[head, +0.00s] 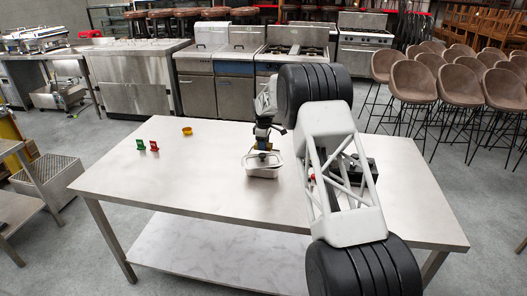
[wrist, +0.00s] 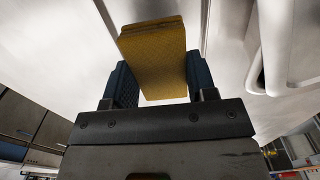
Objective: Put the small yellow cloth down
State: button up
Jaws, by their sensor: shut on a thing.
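The small yellow cloth (wrist: 155,55) is a folded, flat-sided block between my fingers in the wrist view. My gripper (wrist: 160,78) is shut on it, with one dark finger pressed to each side. In the head view my gripper (head: 263,148) points down at a white tub (head: 263,173) on the steel table, over or just behind its rim. I cannot make out the cloth there. How far the cloth is above the table is hard to tell.
The steel table (head: 120,178) is mostly clear to the left. A small yellow ring-like dish (head: 187,131), a green item (head: 140,145) and a red item (head: 154,146) stand there. A dark box (head: 365,165) is partly hidden behind my arm on the right.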

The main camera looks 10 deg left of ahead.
jog(key=shift+f, duration=0.15)
jog(key=shift+f, duration=1.75)
jog(key=shift+f, duration=0.1)
jog(key=o, duration=0.9)
notch_tip(320, 180, up, 12)
jog(key=shift+r, duration=0.15)
